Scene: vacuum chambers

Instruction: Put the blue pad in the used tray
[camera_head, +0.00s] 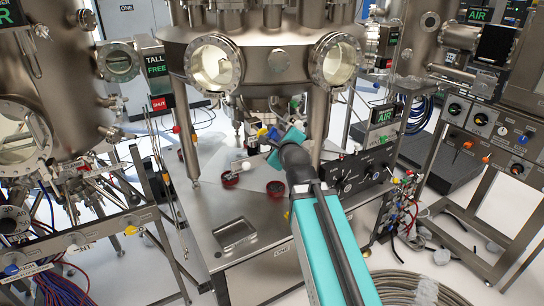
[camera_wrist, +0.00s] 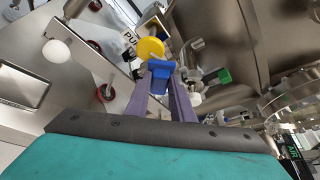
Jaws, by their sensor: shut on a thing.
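My gripper (camera_wrist: 160,82) is shut on a small blue block, the blue pad (camera_wrist: 160,69), held between its two purple fingertips. In the head view my gripper (camera_head: 273,142) is above the steel table under the big chamber, and the blue pad shows only as a small patch. A shallow rectangular tray (camera_head: 234,232) lies in the table's front left part, apart from the gripper. It also shows at the left edge of the wrist view (camera_wrist: 22,92) and looks empty. No label on it can be read.
A yellow round knob (camera_wrist: 150,48) is just beyond the pad, with a green handle (camera_wrist: 217,77) to its right. Red-rimmed round items (camera_head: 230,179) and a white ball (camera_wrist: 56,51) stand between gripper and tray. The chamber (camera_head: 270,60) hangs overhead. A black control panel (camera_head: 358,174) is at right.

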